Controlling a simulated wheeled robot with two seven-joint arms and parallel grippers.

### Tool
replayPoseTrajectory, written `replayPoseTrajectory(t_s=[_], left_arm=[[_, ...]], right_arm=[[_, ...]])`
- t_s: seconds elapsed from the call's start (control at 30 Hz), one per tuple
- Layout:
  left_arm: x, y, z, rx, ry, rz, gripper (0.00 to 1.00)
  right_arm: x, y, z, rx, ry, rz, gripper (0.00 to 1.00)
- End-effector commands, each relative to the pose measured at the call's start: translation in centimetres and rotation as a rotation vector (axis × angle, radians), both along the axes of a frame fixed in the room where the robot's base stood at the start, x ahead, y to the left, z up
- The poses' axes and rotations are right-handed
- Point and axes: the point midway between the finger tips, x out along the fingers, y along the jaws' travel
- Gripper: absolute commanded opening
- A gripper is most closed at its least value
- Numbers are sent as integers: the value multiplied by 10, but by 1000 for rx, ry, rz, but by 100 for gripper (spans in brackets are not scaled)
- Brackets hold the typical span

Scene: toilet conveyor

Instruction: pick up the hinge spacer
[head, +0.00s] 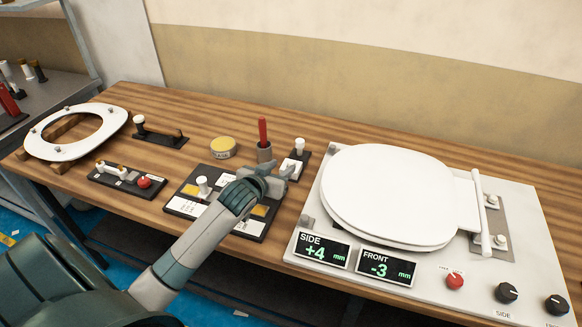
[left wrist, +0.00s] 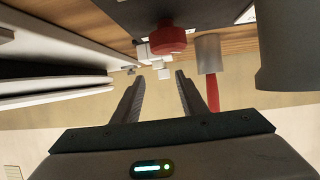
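My left gripper (head: 284,176) reaches over the middle of the bench, at the back right edge of a black plate (head: 250,227). In the left wrist view its two fingers (left wrist: 160,88) are apart with nothing held between them. A small white capped piece (head: 299,145) stands upright on a dark stand just beyond the gripper; it may be the hinge spacer, but I cannot tell for sure. A small white piece (left wrist: 163,73) also shows past the fingertips in the left wrist view. Another white knob (head: 203,186) stands on the black plate. My right gripper is out of view.
A white toilet seat (head: 390,190) lies on a panel at right. A yellow-topped tin (head: 222,147) is behind the plate. A red knob (left wrist: 167,38) shows near the fingers.

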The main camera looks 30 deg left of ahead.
Motion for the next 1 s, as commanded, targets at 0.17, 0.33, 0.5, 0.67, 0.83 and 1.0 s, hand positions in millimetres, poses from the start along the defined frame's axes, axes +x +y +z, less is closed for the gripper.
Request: replayPoseTrajectory(t_s=[0.17,0.33,0.5,0.67,0.83,1.0], left_arm=[[0,0,0,0,0,0,39],[7,0,-2,0,0,0,39],[22,1,-9,-1,2,0,39],[38,3,-17,0,1,0,39],[46,4,-21,0,0,0,39],[47,4,-22,0,0,0,39]], right_arm=[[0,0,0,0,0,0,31],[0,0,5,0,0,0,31],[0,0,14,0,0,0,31],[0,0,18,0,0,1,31],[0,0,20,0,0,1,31],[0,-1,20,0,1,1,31]])
